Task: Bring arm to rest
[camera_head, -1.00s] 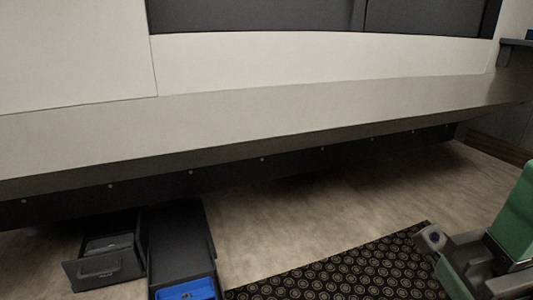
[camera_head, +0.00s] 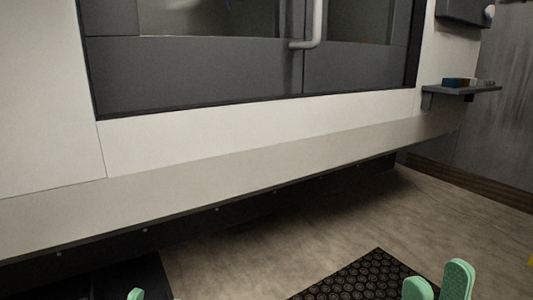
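My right gripper (camera_head: 438,281) shows at the bottom right in the head view. Its two green fingers point up with a gap between them, and no object shows in the gap. It appears in front of the black patterned mat. A green fingertip of my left gripper (camera_head: 136,294) just shows at the bottom edge, left of centre. The rest of that gripper is cut off by the frame.
A large booth with a pale panel (camera_head: 250,132), dark doors and a grey handle (camera_head: 317,28) fills the back. A black mat (camera_head: 350,279) lies on the floor (camera_head: 235,250). A wall shelf (camera_head: 465,91) holds small items. Open floor lies at right.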

